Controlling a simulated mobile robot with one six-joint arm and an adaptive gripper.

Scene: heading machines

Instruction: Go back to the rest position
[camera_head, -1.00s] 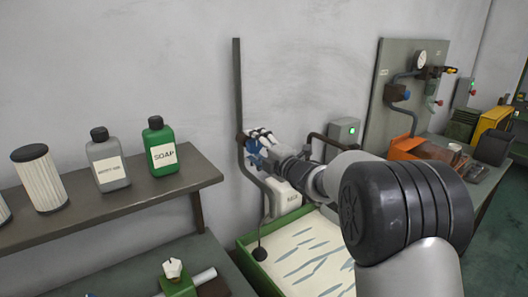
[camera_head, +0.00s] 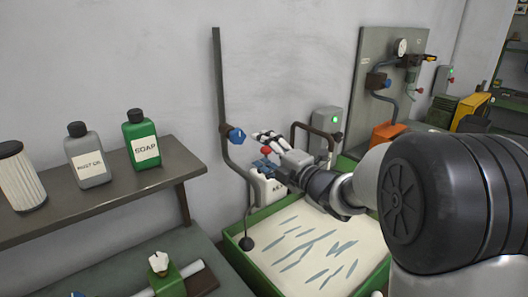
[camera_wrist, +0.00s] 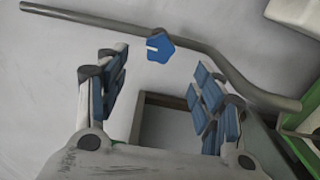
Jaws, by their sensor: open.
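My gripper (camera_head: 268,152) is open and empty in the head view, above the back part of a green-rimmed tray. In the wrist view its two blue-padded fingers (camera_wrist: 155,95) stand wide apart with nothing between them. A blue valve knob (camera_head: 236,136) sits on a grey pipe on the wall, just left of my gripper and apart from it. The knob also shows in the wrist view (camera_wrist: 160,47), beyond the fingertips, with a white mark on it. A red part (camera_head: 266,151) shows close to the fingers; I cannot tell what it belongs to.
The green tray (camera_head: 262,281) with grey streaks lies below my arm. A shelf (camera_head: 100,200) at left bears a green soap bottle (camera_head: 141,140), a grey bottle (camera_head: 88,158) and a white filter (camera_head: 20,180).

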